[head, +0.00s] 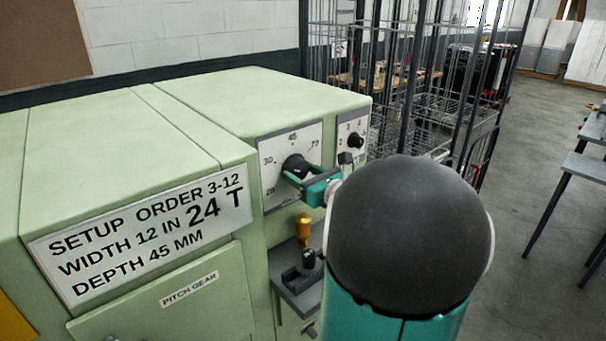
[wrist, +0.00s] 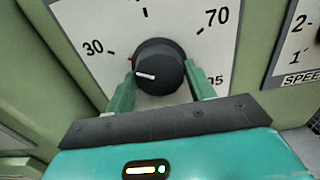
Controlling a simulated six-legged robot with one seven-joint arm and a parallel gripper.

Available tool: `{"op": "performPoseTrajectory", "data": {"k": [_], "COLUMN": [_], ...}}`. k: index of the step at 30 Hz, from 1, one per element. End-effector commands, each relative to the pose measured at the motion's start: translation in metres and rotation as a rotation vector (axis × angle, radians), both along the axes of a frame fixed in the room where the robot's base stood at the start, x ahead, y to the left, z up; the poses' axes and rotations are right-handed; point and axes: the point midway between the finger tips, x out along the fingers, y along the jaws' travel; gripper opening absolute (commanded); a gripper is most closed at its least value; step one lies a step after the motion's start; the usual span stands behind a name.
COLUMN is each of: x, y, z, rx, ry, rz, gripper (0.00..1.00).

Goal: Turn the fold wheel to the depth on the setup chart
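The fold wheel (wrist: 158,65) is a black round knob with a white line on a white dial (wrist: 215,50). In the wrist view the line points left, and a small red mark shows at the knob's left edge, towards 30. The 45 tick lies above the knob. My gripper (wrist: 160,72) has one green finger on each side of the knob, close against it; whether they press on it I cannot tell. In the head view the wheel (head: 296,165) is partly covered by my gripper (head: 306,181). The setup chart (head: 150,235) reads width 12 in, 24 T, depth 45 mm.
A smaller speed knob (head: 355,140) sits on a plate right of the dial. Below the dial, a brass-topped lever (head: 304,228) stands on a grey ledge. My arm hides part of the machine's right side. A wire cage (head: 400,80) stands behind.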

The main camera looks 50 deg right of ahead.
Motion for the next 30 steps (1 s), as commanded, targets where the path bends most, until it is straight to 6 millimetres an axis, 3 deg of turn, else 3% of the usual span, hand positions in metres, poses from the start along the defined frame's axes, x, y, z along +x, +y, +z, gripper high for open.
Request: {"op": "performPoseTrajectory", "data": {"k": [14,30], "x": [-0.0004,-0.0002], "y": [0.0,0.0014], "z": [0.0,0.0003], "rx": [0.058,0.476], "ry": [-0.006,-0.053], "rz": [0.0,0.0], "gripper": [0.31,0.31]}}
